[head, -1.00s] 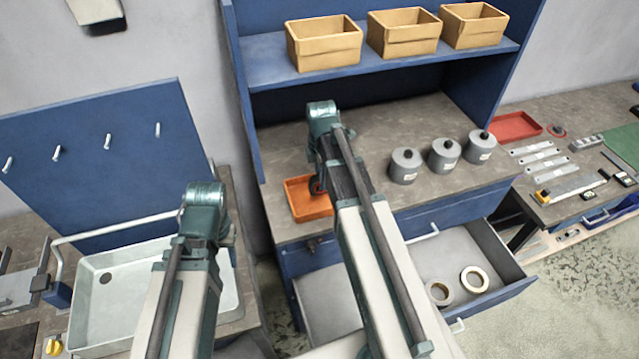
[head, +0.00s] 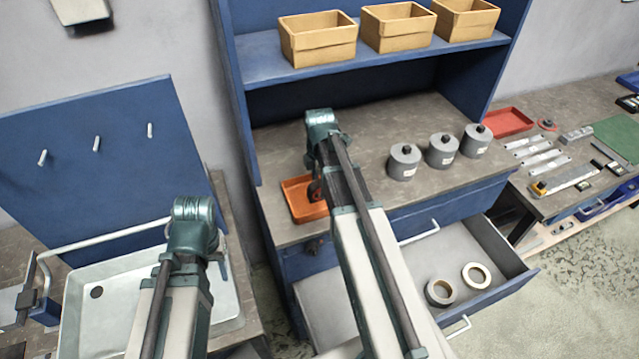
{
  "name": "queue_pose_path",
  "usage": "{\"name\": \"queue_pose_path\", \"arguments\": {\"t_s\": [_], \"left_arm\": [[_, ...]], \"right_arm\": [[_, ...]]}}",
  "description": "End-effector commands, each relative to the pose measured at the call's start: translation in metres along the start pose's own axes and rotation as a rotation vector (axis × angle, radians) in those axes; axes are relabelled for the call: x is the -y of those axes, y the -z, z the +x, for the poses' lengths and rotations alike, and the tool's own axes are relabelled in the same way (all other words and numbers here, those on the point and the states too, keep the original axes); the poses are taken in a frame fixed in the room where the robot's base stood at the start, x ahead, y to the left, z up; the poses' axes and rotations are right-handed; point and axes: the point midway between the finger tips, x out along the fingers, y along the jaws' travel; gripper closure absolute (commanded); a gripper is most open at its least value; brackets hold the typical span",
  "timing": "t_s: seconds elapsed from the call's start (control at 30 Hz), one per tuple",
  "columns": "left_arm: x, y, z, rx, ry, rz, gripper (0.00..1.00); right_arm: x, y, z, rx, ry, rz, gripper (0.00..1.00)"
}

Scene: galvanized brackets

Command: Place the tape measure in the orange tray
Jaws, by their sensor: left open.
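The orange tray (head: 300,212) sits at the front left corner of the grey worktop, partly covered by my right arm. My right gripper (head: 316,190) is a dark shape over the tray; its fingers are too hidden to tell whether they hold anything. My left gripper (head: 193,240) is open over the right side of the sink, its fingers mostly hidden by its own arm. I cannot pick out the tape measure for sure. A small yellow-and-black item (head: 539,188) lies on the right bench, too small to identify.
Three grey canisters (head: 441,151) stand on the worktop, right of my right arm. An open drawer (head: 500,275) with two rings juts out below. Three tan bins (head: 398,27) fill the shelf above. A white sink (head: 85,320) is at left; a red tray (head: 508,122) is at right.

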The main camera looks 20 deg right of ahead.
Motion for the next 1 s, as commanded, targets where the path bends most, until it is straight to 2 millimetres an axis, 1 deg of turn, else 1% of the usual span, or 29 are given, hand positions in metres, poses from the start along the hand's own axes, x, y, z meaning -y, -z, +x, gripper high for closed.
{"name": "queue_pose_path", "arguments": {"t_s": [0.27, 0.47, 0.67, 1.0], "left_arm": [[0.0, 0.0, -0.002, 0.0, 0.0, 0.0, 0.53], [0.001, -0.001, -0.013, 0.0, 0.0, 0.0, 0.53], [0.003, -0.002, -0.037, 0.001, 0.0, 0.002, 0.53], [0.008, -0.006, -0.089, 0.003, -0.001, -0.001, 0.53]], "right_arm": [[0.0, 0.0, -0.002, 0.0, 0.0, 0.0, 0.3], [0.0, 0.0, -0.013, 0.0, 0.0, 0.0, 0.3], [0.0, 0.0, -0.037, 0.0, 0.0, 0.0, 0.3], [0.0, 0.0, -0.089, 0.0, 0.0, 0.0, 0.3]]}}
